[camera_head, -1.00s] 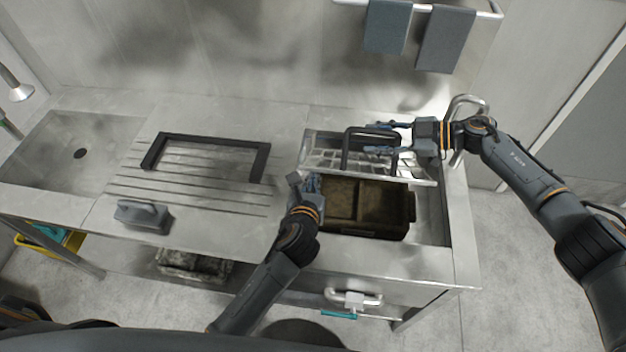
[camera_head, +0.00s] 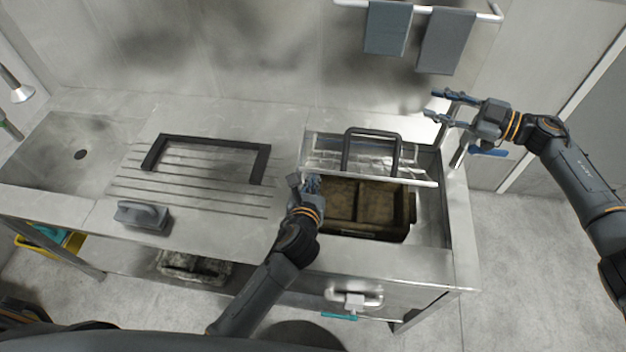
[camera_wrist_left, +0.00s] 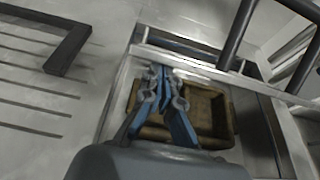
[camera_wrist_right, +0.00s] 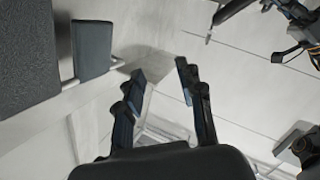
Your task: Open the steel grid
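The steel grid (camera_head: 315,150) is at the back of the right basin, with its pale front edge raised above a brown crate (camera_head: 340,215). A black arched handle (camera_head: 372,131) stands on the grid. My left gripper (camera_head: 311,182) is at the basin's left side, by the grid's front left corner and over the crate's left end. In the left wrist view its fingertips (camera_wrist_left: 161,74) are together, with nothing visible between them. My right gripper (camera_head: 434,104) is open and empty, behind and right of the grid, apart from the handle. Its spread fingers show in the right wrist view (camera_wrist_right: 160,72).
A second black handle (camera_head: 213,140) lies on the ribbed drainboard to the left, with a grey scrubber (camera_head: 143,215) in front. A left sink (camera_head: 65,150) is empty. A metal tap (camera_head: 459,150) stands right of the basin. Two grey towels (camera_head: 445,40) hang behind.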

